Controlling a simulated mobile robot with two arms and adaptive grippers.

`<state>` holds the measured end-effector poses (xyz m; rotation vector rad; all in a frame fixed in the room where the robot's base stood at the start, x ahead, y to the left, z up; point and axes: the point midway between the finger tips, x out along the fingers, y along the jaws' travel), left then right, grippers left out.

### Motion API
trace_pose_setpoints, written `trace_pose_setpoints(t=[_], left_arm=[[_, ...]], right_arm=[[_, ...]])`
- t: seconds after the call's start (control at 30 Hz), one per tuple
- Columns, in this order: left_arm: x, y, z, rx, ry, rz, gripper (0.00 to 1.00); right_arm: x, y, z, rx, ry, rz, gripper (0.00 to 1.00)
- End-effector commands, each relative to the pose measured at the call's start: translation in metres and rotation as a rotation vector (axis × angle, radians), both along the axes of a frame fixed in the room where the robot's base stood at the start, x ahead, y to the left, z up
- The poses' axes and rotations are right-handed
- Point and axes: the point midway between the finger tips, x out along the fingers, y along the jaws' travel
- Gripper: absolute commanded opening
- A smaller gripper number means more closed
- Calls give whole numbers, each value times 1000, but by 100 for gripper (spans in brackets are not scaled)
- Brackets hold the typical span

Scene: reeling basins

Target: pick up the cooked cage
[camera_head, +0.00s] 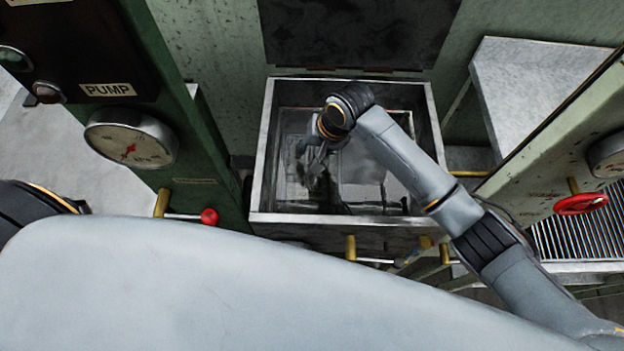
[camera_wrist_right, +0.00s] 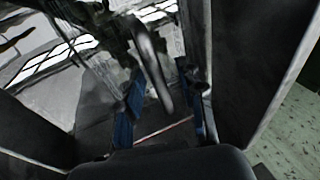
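My right arm reaches down into a square metal basin (camera_head: 262,170) in the middle of the head view. My right gripper (camera_head: 318,182) is inside the basin, below its rim. In the right wrist view the blue-padded fingers of this gripper (camera_wrist_right: 162,112) stand apart. A grey curved bar (camera_wrist_right: 152,65) shows between or just beyond them; I cannot tell whether they touch it. A pale, boxy shape (camera_head: 362,163), possibly the cage, lies in the basin beside the gripper, partly hidden by my arm. My left gripper is out of view.
A green panel with a PUMP label (camera_head: 107,90) and a gauge (camera_head: 131,138) stands to the left. A red-knobbed lever (camera_head: 209,216) juts out there. On the right are a red valve wheel (camera_head: 580,203) and a grated surface (camera_head: 580,238). The basin walls are close around the gripper.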

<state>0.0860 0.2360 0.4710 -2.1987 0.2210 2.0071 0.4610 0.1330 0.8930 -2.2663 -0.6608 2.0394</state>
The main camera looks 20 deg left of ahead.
Motion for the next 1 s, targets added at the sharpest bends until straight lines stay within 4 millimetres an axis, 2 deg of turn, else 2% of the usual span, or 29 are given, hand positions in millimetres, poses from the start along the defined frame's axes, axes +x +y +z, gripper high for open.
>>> trace_pose_setpoints(t=[0.23, 0.27, 0.43, 1.0], left_arm=[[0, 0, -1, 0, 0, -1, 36], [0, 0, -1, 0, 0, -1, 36], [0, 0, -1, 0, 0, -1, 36], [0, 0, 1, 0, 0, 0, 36]], right_arm=[[0, 1, 0, 0, 0, 0, 38], [0, 1, 0, 0, 0, -1, 34], [0, 0, -1, 0, 0, -1, 0], [1, 1, 3, 2, -1, 0, 0]])
